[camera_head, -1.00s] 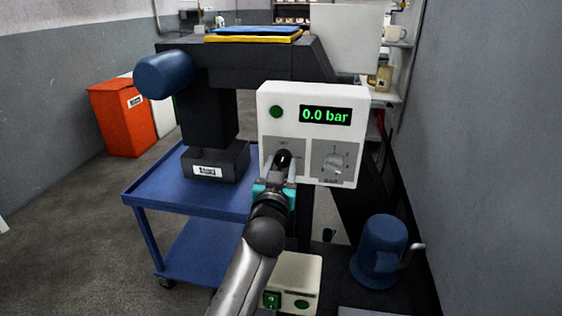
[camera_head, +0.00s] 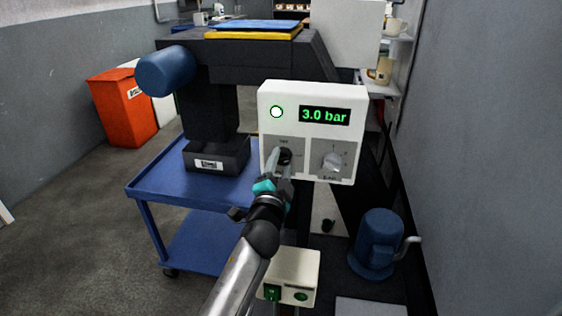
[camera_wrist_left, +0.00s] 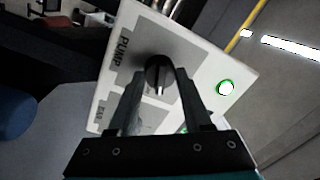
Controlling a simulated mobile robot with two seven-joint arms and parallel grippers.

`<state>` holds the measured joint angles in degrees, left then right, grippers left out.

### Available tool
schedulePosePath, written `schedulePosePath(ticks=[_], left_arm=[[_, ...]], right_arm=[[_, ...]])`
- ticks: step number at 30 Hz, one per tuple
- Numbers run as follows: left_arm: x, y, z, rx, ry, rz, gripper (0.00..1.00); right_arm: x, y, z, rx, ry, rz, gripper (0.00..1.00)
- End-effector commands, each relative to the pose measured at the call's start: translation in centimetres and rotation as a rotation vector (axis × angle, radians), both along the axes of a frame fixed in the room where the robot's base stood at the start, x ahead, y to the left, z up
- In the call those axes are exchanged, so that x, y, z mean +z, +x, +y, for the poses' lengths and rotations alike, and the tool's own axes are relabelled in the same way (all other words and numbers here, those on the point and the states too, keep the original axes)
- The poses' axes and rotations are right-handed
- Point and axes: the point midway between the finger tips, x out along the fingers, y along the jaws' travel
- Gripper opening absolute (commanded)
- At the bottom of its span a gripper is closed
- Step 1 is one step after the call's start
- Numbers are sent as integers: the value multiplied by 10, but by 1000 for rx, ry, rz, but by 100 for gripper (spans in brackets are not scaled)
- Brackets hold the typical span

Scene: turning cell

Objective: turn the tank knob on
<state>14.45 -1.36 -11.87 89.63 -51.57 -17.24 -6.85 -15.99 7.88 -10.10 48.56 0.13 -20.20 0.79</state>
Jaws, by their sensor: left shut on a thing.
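A white control box (camera_head: 310,92) carries a display reading 3.0 bar (camera_head: 325,116) and a lit lamp (camera_head: 277,112). Its black knob (camera_head: 286,155) sits on the left grey plate; the wrist view shows this knob (camera_wrist_left: 159,76) under a label that seems to read PUMP. My left gripper (camera_head: 279,162) is shut on the knob, with one finger on each side of it in the left wrist view (camera_wrist_left: 160,86). A second, grey knob (camera_head: 334,162) on the right plate is free. My right gripper is out of view.
A blue cart (camera_head: 160,188) stands left of the box, under a dark machine (camera_head: 211,118) with a blue cylinder (camera_head: 166,74). A smaller white switch box (camera_head: 304,269) and a blue motor-like unit (camera_head: 378,238) are below. A grey wall (camera_head: 475,150) bounds the right.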

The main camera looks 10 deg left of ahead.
Motion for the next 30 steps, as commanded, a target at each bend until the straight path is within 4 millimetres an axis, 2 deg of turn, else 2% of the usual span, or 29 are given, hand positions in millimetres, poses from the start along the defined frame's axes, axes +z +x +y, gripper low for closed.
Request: schedulePosePath(ticks=[12,30], left_arm=[[1,0,1,0,289,-1,0],[1,1,1,1,381,-2,0]], right_arm=[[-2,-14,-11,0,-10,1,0],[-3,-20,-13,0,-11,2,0]])
